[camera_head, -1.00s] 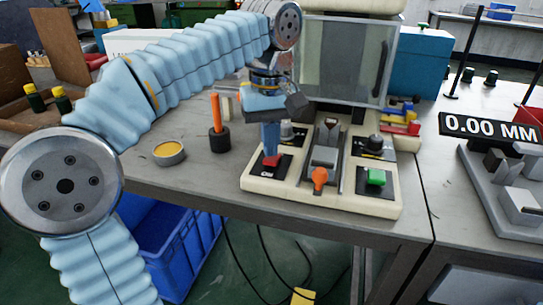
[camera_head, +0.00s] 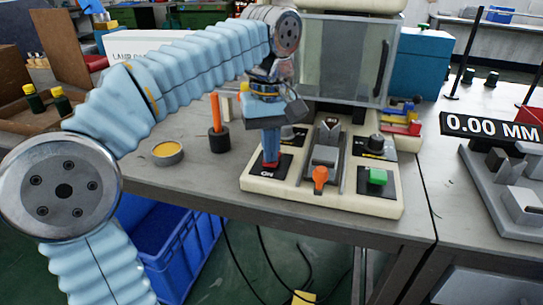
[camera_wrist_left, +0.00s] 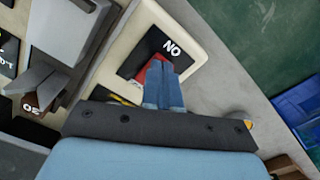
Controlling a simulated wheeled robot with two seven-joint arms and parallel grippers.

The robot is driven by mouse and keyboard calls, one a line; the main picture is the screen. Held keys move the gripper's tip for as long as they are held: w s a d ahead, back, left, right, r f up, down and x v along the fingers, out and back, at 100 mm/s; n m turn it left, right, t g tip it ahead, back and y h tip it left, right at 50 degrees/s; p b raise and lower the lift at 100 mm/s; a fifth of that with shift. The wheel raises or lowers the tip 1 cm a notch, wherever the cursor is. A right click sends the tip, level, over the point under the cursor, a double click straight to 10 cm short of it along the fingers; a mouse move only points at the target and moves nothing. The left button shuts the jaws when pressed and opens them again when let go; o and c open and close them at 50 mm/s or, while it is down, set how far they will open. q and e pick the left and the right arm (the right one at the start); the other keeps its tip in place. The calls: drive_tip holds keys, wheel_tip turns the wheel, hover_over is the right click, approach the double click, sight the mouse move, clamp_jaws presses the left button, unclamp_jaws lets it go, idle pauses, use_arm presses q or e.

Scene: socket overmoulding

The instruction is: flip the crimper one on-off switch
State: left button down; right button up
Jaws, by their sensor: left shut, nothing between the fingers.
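The crimper's cream base (camera_head: 300,196) stands on the bench, with a red switch (camera_head: 262,166) on a black plate marked ON at its front left. My left gripper (camera_head: 270,160) comes down over this switch with its blue fingers shut and nothing between them. In the left wrist view, the fingertips (camera_wrist_left: 160,66) lie at the red switch (camera_wrist_left: 148,46) beside the ON label and partly cover it. I cannot tell which way the rocker is tilted or whether the tips press on it. My right gripper is not in view.
An orange lever (camera_head: 320,178), a green button (camera_head: 377,177) and a black knob (camera_head: 376,143) sit on the same base. A gauge (camera_head: 495,129) stands right.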

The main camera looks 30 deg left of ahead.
use_arm(q)
drive_tip(key=shift+f, duration=0.1)
wheel_tip(320, 180, up, 3)
drive_tip(key=p, duration=0.3)
drive_tip(key=shift+f, duration=0.1)
wheel_tip(320, 180, up, 2)
drive_tip(key=shift+r+p, duration=0.1)
drive_tip(key=shift+p, duration=1)
drive_tip(key=shift+r+p, duration=0.45)
drive_tip(key=shift+r, duration=0.6)
